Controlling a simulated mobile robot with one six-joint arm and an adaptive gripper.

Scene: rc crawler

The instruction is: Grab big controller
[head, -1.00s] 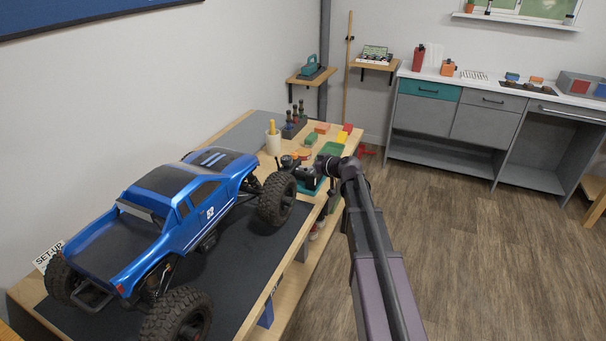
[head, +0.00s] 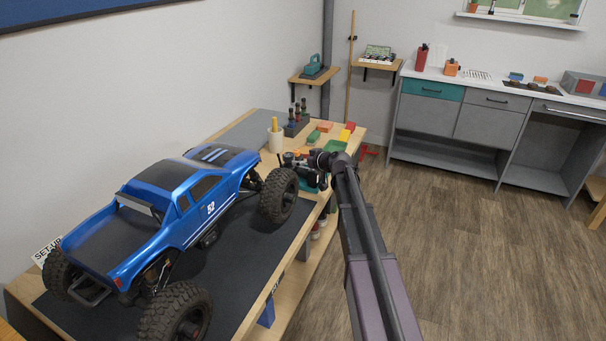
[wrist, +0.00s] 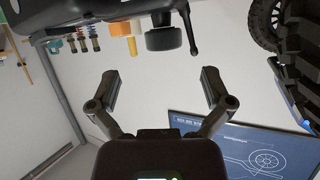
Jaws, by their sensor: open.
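A black controller (wrist: 163,38) with a wheel-like knob and a short antenna (wrist: 189,32) shows at the top of the wrist view, which looks upside down. My gripper (wrist: 157,82) is open and empty there, its two fingers spread wide. The controller lies past the fingertips and roughly between them sideways, apart from both. In the head view my gripper (head: 296,168) is low over the bench beside the truck's front wheel. Dark shapes overlap there, so I cannot clearly separate the controller from my gripper.
A blue crawler truck (head: 180,200) stands on a dark mat (head: 245,245) to the left, its tire (wrist: 300,60) close on the wrist view's right. A cup (head: 275,140), a dark holder (head: 296,128) and coloured blocks (head: 347,133) stand behind on the bench. Open floor lies right.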

